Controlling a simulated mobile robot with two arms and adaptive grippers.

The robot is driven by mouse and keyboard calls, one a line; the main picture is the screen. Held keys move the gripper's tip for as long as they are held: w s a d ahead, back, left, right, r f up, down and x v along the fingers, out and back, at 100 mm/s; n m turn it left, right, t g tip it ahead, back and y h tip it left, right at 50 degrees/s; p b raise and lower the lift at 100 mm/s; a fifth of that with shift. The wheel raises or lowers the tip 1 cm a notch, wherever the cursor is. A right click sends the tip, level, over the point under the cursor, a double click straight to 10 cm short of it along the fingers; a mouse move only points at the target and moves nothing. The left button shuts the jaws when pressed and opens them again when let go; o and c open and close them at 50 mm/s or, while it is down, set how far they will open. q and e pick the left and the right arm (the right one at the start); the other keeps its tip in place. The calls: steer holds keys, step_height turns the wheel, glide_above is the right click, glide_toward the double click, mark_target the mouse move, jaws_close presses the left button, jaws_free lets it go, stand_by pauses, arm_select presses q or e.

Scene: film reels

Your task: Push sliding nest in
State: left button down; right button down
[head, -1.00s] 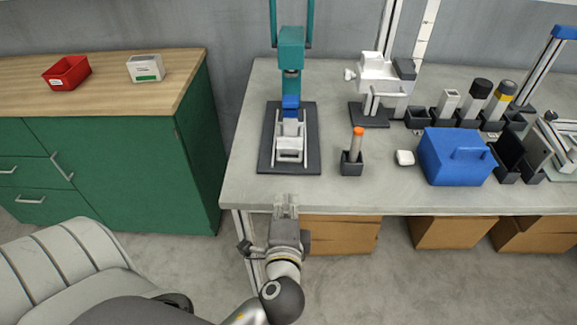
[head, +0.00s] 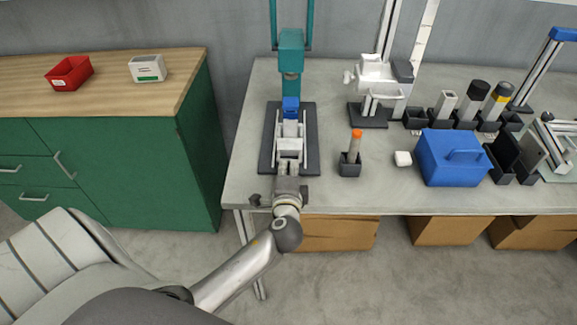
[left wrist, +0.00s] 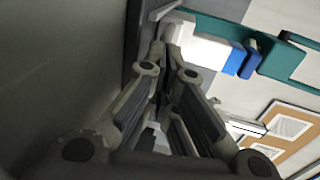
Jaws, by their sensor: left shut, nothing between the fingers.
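The sliding nest (head: 289,145) is a pale grey carriage on rails on a black base plate (head: 268,150), below the teal press (head: 291,52) with its blue block (head: 290,105). My left gripper (head: 288,166) is shut and empty at the near end of the nest, pointing toward it. It hides the nest's front edge, so I cannot tell whether they touch. In the left wrist view the closed fingers (left wrist: 166,75) reach toward a white part (left wrist: 180,32), with the blue block (left wrist: 236,60) and teal press beyond. My right gripper is not in view.
An orange-topped tube in a black holder (head: 350,168) stands just right of the base plate. The bench (head: 242,185) is clear left of the plate. Cardboard boxes (head: 335,232) sit below.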

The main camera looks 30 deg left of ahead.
mark_target(289, 151)
arm_select(q)
steer(key=x, duration=0.4)
steer(key=r+x, duration=0.1)
steer(key=x, duration=0.1)
steer(key=shift+w+a, duration=0.25)
steer(key=shift+w, duration=0.1)
steer(key=shift+s, duration=0.1)
